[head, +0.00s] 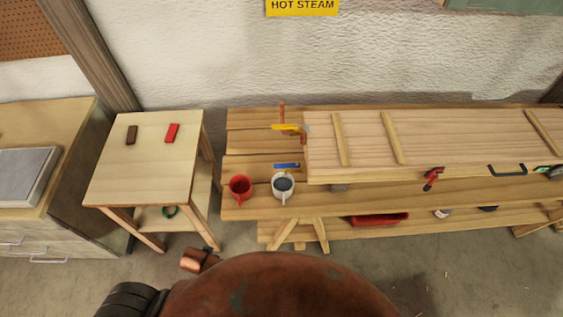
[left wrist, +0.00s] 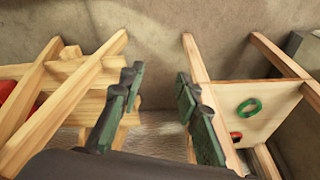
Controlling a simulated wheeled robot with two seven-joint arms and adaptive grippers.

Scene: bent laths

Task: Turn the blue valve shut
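The blue valve (head: 287,166) shows in the head view as a short blue handle lying left to right at the left end of the long wooden box, just behind the white mug. Its pipe and seat are too small to make out. A second valve with a yellow handle (head: 288,127) sits behind it by an upright copper pipe (head: 282,108). My left gripper (left wrist: 155,100) shows only in the left wrist view. Its two dark green fingers are apart with nothing between them, and the blue valve is not in that view. My right gripper is in neither view.
A red mug (head: 240,187) and a white mug (head: 283,186) stand at the bench's front left. The long wooden box (head: 365,138) fills the bench to the right. A small table (head: 145,160) stands left, with a green ring (left wrist: 248,107) on its lower shelf.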

